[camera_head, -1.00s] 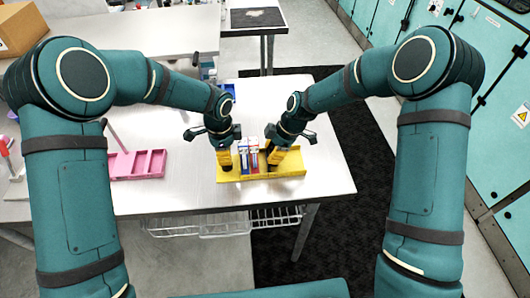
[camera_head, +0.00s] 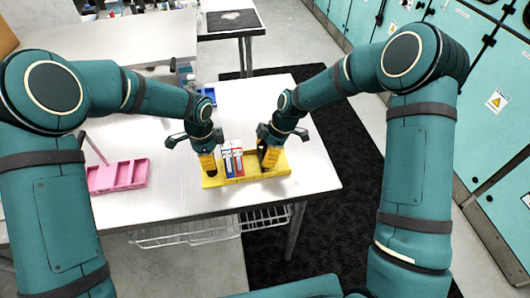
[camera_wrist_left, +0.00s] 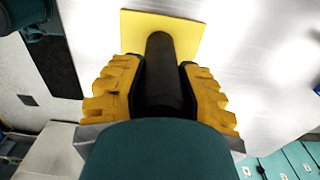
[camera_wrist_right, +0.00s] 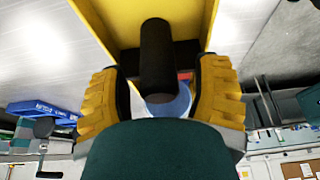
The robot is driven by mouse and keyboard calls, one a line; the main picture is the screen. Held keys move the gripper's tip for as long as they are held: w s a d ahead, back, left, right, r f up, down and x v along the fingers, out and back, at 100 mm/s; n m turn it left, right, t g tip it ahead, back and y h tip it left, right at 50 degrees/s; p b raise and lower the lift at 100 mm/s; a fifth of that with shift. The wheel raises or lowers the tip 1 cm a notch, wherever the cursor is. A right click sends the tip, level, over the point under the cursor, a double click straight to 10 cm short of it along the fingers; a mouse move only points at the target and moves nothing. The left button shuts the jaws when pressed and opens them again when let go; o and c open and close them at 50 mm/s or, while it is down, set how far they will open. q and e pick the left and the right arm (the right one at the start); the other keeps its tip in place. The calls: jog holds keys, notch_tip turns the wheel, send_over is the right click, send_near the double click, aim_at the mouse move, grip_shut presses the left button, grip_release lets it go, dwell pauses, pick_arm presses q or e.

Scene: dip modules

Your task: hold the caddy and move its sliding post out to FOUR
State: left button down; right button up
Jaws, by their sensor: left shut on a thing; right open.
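The yellow caddy (camera_head: 250,177) lies on the white table, with upright blue-and-white and red-and-white modules (camera_head: 232,162) near its middle. My left gripper (camera_head: 208,171) is at the caddy's left end, shut on a black round grip (camera_wrist_left: 160,60); yellow caddy shows beyond it in the left wrist view (camera_wrist_left: 190,25). My right gripper (camera_head: 267,165) is inside the caddy, right of the modules. It is open, with its fingers either side of a black round post (camera_wrist_right: 157,50). The post's foot and any marking for FOUR cannot be made out.
A pink compartment tray (camera_head: 118,176) lies to the left on the table. A small blue item (camera_head: 208,94) lies behind the caddy. A wire basket (camera_head: 190,232) hangs under the table's front edge. Bare tabletop (camera_head: 310,155) is free to the right.

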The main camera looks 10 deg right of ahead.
jog(key=v, duration=1.1)
jog(key=shift+d+r, duration=0.25)
jog(key=shift+r, duration=0.05)
pick_arm(q)
jog(key=shift+c, duration=2.4)
grip_release()
jog(key=shift+f, duration=0.1)
jog(key=shift+r+p, duration=2.5)
jog(key=shift+r, duration=1.4)
pick_arm(e)
notch_tip(320, 180, up, 5)
jog(key=shift+f, duration=0.1)
